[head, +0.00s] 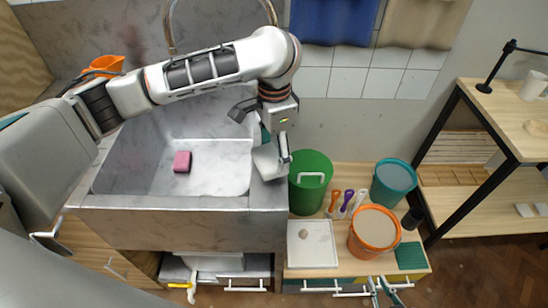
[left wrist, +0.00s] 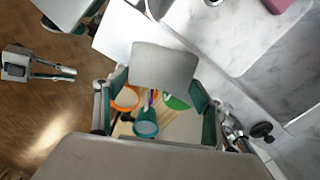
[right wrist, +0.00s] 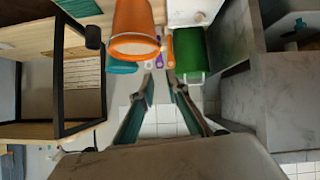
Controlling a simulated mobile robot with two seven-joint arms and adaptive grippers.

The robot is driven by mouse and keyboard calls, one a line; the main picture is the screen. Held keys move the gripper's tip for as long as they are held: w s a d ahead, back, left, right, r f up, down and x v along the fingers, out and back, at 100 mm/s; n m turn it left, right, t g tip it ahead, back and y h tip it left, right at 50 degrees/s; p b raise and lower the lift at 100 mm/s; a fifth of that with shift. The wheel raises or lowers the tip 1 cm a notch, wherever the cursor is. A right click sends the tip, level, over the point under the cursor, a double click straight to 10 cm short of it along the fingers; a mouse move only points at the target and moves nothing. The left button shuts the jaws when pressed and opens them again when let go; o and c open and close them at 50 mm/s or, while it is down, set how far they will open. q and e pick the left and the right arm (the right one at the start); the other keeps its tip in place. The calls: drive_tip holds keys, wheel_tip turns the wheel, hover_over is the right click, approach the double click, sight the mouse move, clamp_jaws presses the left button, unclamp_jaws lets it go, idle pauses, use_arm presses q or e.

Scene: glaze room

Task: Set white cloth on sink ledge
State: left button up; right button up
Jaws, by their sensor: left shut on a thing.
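The white cloth (head: 268,161) looks pale grey and stiff and hangs from my left gripper (head: 275,140), above the right rim of the sink. In the left wrist view the cloth (left wrist: 163,66) spans the space between the fingers of my left gripper (left wrist: 155,110). The sink ledge (head: 264,195) is grey marble, just below the cloth; I cannot tell whether they touch. My right gripper (head: 385,291) is low at the front of the bench; its fingers (right wrist: 161,90) are apart with nothing between them.
A pink sponge (head: 182,161) lies in the sink basin (head: 220,178). Right of the ledge stand a green bucket (head: 311,190), an orange bucket (head: 374,230), a teal bucket (head: 393,182) and a white tray (head: 311,244). A black-framed shelf (head: 438,165) stands further right.

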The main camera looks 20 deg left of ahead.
use_arm(q)
wheel_tip(320, 180, down, 2)
drive_tip(key=shift+f, duration=0.2)
drive_tip(key=shift+r, duration=0.15)
drive_tip(key=shift+p, duration=0.9)
drive_tip(key=o, duration=1.1)
drive_tip(key=shift+f, duration=0.2)
drive_tip(key=shift+c, duration=0.2)
use_arm(e)
drive_tip(key=shift+s+d+r+h, duration=0.15)
drive_tip(key=shift+d+h, duration=0.15)
drive_tip(key=shift+d, duration=0.25)
